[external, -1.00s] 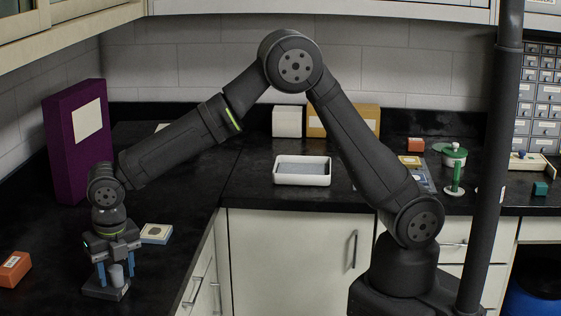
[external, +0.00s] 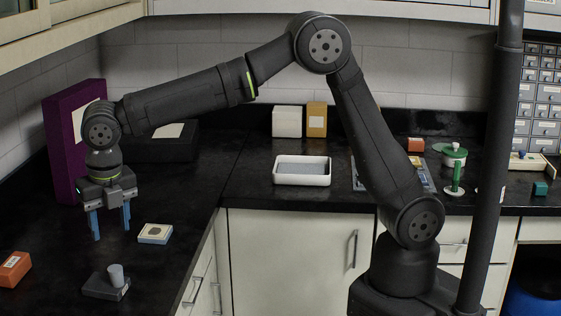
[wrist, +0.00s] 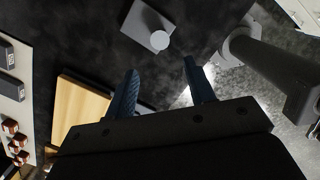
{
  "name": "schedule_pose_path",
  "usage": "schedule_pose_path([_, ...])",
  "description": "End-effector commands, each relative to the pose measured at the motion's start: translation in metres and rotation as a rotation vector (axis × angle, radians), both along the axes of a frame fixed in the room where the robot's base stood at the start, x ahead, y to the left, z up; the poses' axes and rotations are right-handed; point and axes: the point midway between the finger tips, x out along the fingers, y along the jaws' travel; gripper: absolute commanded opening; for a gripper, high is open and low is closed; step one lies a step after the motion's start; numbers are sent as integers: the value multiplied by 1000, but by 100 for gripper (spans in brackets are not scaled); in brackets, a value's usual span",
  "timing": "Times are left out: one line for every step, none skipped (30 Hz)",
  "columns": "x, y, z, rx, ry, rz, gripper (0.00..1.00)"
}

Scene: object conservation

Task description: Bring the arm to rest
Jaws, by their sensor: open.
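My gripper (external: 111,222) hangs from my arm over the left counter, fingers pointing down, open and empty. In the wrist view its two blue fingers (wrist: 158,92) are spread apart with nothing between them. A dark block with a grey cylinder on top (external: 116,275) stands on the counter below and in front of the gripper, apart from it. The cylinder also shows in the wrist view (wrist: 159,40), beyond the fingertips.
A purple box (external: 63,150) stands close behind the gripper. A blue-and-white small box (external: 155,234) lies to its right, and an orange block (external: 14,269) at the far left. A white tray (external: 302,180) sits on the back counter. The left counter between these is bare.

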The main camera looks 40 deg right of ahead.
Motion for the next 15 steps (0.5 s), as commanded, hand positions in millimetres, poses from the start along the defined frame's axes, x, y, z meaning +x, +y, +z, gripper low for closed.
schedule_pose_path([0,0,0,0,0,0,49])
schedule_pose_path([0,0,0,0,0,0,49])
schedule_pose_path([0,0,0,0,0,0,49])
schedule_pose_path([0,0,-1,-1,0,0,49])
schedule_pose_path([0,0,-2,-1,0,0,49])
schedule_pose_path([1,0,-4,-1,0,0,49])
schedule_pose_path([1,0,-6,-2,1,0,49])
schedule_pose_path([2,0,-9,-2,1,0,49])
schedule_pose_path([2,0,-14,-3,1,0,49])
schedule_pose_path([3,-1,-19,-4,1,-1,49])
schedule_pose_path([3,-1,-24,-5,2,-1,49])
schedule_pose_path([5,-1,-30,-4,1,-1,49])
schedule_pose_path([6,-1,-36,-4,1,-1,49])
schedule_pose_path([6,-1,-42,-4,2,-1,49])
schedule_pose_path([8,-1,-50,-5,2,-1,49])
